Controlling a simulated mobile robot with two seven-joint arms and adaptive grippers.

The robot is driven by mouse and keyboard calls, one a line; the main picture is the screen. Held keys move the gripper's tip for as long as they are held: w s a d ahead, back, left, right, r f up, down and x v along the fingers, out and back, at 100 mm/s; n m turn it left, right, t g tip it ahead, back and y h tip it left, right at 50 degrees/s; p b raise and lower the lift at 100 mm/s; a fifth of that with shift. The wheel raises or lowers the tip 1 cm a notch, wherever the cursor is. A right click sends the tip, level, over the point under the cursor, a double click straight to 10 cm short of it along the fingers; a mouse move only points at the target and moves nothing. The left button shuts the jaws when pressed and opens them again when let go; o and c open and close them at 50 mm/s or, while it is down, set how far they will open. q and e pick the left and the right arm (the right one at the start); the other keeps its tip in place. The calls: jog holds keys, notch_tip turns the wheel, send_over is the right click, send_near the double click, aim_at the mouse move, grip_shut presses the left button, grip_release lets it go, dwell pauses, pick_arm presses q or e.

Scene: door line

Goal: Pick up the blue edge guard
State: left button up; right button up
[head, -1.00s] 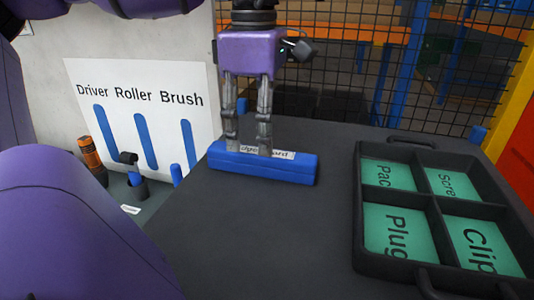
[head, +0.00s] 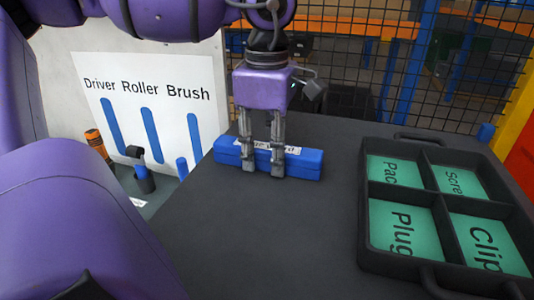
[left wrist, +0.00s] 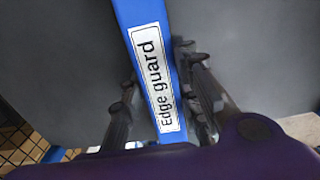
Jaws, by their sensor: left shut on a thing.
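The blue edge guard (head: 308,165) is a long blue bar with a white label on top. It lies on the dark table (head: 270,240), left of the black tray; I cannot tell any gap beneath it. My left gripper (head: 262,168) is over its middle, pointing down, shut on it. In the left wrist view the edge guard (left wrist: 140,12) runs between the two fingers, with its label reading "Edge guard". The fingers hide part of the bar in the head view. My right gripper is not in view.
A black tray (head: 434,208) with green-floored compartments stands on the right of the table. A white board (head: 150,85) marked "Driver Roller Brush" is at the left, with an orange-and-black tool (head: 95,140) by it. A mesh fence (head: 390,70) stands behind. The table's front middle is clear.

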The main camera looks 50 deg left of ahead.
aim_at(267, 147)
pick_arm(q)
jog(key=shift+c, duration=1.1)
jog(key=shift+r, duration=0.55)
notch_tip(267, 147, up, 3)
jog(key=shift+s+d+f, duration=0.1)
jog(key=shift+f, duration=0.1)
jog(key=s+d+r+p, duration=0.1)
jog(key=s+d+r, duration=0.2)
jog(key=s, duration=0.3)
jog(key=s+d+r+p, duration=0.1)
jog(key=s+d+r, duration=0.2)
jog(key=s+r, duration=0.3)
jog(key=shift+d+r+p, duration=0.15)
jog(key=shift+d+p, duration=0.15)
jog(key=shift+p, duration=0.1)
